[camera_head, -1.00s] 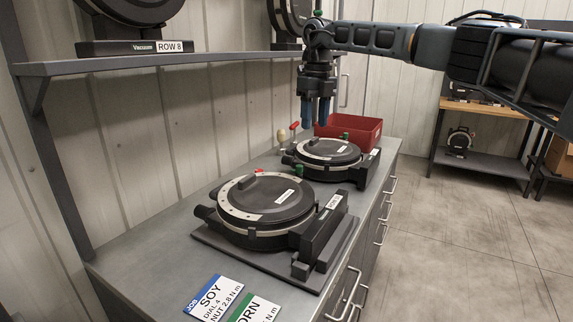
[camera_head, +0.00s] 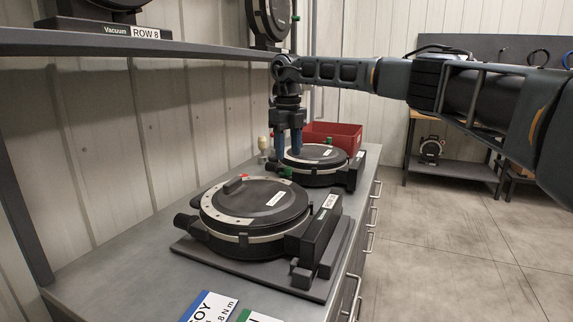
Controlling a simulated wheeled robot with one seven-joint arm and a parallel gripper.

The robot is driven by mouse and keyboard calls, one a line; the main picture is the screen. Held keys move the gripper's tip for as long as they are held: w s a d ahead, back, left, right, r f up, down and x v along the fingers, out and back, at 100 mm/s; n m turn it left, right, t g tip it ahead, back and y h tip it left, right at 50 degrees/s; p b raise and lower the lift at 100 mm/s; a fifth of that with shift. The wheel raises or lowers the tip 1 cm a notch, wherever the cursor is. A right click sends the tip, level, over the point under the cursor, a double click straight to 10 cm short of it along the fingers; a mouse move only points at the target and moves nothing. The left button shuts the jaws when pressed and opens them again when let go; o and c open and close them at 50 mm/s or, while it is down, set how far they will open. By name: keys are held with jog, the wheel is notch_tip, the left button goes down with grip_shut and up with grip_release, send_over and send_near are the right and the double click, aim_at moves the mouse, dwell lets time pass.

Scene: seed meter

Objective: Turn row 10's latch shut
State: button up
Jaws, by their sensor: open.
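Two round black seed meters lie on the bench. The near meter (camera_head: 262,205) has a lid, a pale rim band, a red part and a label starting "ROW" whose number I cannot read surely. The far meter (camera_head: 313,153) is similar, with a label too small to read. A green piece (camera_head: 287,172) shows between the meters and another green piece (camera_head: 329,140) behind the far one. I cannot tell which is row 10's latch. My gripper (camera_head: 289,153) points down, open and empty, at the far meter's left side; contact is unclear.
A red bin (camera_head: 338,134) stands behind the far meter. A shelf (camera_head: 150,47) with a unit labelled ROW 8 (camera_head: 108,30) overhangs the left. Job cards (camera_head: 209,308) lie at the bench front. A pale-handled object (camera_head: 263,145) stands left of my gripper.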

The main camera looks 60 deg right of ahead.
aim_at(288, 168)
jog(key=shift+f, duration=2.25)
grip_shut()
